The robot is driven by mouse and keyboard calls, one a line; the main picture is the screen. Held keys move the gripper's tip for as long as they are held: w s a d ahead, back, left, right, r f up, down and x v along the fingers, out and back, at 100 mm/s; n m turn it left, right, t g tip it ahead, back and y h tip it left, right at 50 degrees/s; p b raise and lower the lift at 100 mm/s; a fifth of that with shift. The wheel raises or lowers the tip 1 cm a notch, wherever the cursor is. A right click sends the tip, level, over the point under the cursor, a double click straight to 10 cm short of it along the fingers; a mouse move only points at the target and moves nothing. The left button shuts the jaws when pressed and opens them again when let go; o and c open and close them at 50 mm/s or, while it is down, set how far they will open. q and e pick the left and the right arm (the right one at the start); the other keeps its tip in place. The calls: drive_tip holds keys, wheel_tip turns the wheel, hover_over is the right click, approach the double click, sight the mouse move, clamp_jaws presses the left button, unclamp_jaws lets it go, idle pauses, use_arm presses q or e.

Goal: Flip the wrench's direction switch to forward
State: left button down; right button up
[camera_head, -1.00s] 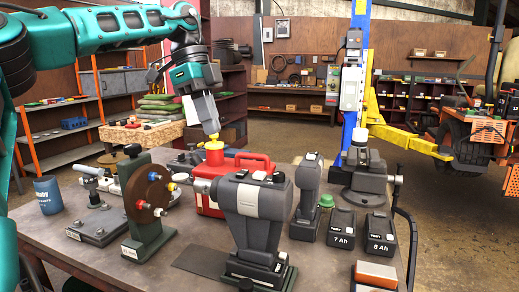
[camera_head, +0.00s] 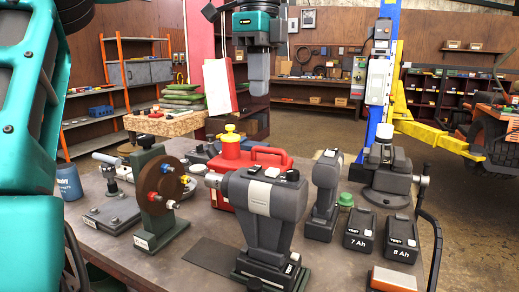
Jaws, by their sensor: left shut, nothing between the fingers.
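A large grey-and-black impact wrench (camera_head: 265,212) stands upright in a dark clamp base (camera_head: 266,270) at the table's front middle, its nose pointing left. Small black parts and a white piece sit on its top; I cannot tell which is the direction switch or how it is set. My left gripper (camera_head: 259,91) is shut and empty, pointing down in the air, above and behind the wrench. It touches nothing. My right gripper is not in view.
A dark mat lies in front.

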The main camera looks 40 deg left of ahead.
sight(256, 167)
use_arm(q)
wheel_tip(256, 167, down, 13)
idle(0.3)
drive_tip(key=shift+f+b, duration=0.3)
drive_tip(key=shift+w, duration=0.1)
drive_tip(key=shift+r, duration=0.1)
drive_tip(key=shift+s+d+r, duration=0.2)
drive_tip(key=shift+s+r, duration=0.1)
drive_tip(key=shift+s, duration=0.45)
